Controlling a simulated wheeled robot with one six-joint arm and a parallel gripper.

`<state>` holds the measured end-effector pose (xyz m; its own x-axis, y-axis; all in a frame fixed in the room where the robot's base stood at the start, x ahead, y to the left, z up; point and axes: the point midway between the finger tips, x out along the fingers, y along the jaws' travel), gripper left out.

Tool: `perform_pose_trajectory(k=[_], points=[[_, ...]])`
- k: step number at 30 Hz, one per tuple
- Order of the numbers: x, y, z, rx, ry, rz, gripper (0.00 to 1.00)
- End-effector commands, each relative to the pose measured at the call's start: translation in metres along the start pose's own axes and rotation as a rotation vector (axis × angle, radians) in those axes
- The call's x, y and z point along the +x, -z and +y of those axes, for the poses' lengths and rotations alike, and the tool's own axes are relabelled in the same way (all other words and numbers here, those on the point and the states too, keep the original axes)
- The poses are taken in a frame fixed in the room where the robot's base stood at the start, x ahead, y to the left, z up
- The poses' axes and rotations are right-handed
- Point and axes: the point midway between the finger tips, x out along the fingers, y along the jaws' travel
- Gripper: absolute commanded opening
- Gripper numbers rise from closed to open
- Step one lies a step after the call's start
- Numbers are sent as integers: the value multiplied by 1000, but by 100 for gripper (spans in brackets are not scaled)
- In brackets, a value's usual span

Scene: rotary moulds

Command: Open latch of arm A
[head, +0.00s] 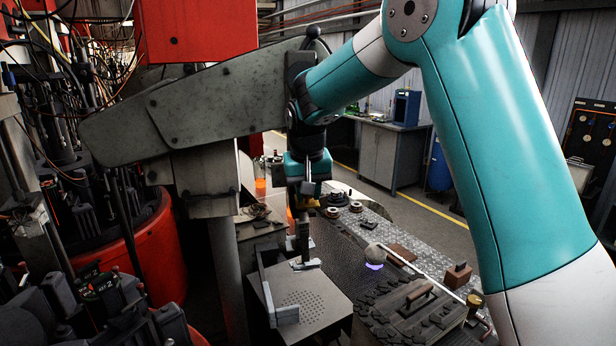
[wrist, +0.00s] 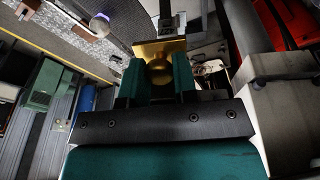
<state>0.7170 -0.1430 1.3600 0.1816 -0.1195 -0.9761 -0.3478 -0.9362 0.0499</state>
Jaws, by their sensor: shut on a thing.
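My gripper (head: 308,188) points down in the head view, beside the large grey metal arm (head: 215,105). In the wrist view my gripper (wrist: 157,82) has its two teal fingers shut on a brass-coloured knob (wrist: 158,70) with a flat gold plate above it. In the head view a dark upright bar (head: 304,236) stands directly below my gripper, with a pale metal fitting at its foot. I see no letter marking arm A, and I cannot tell from these views whether the latch is open.
A grey box with a perforated top (head: 302,303) stands below. A metal bench (head: 385,238) with small parts lies to its right. Red machinery (head: 150,250) and cables crowd the left. Open floor (head: 425,215) shows behind the bench.

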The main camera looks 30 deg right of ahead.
Motion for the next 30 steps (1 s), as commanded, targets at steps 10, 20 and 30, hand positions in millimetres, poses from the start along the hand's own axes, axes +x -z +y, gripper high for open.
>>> perform_pose_trajectory(k=[10,20,30], points=[[-6,8,1,-5,-1,-164,3],[-6,9,1,-7,0,-204,3],[-5,9,1,-7,0,-204,38]])
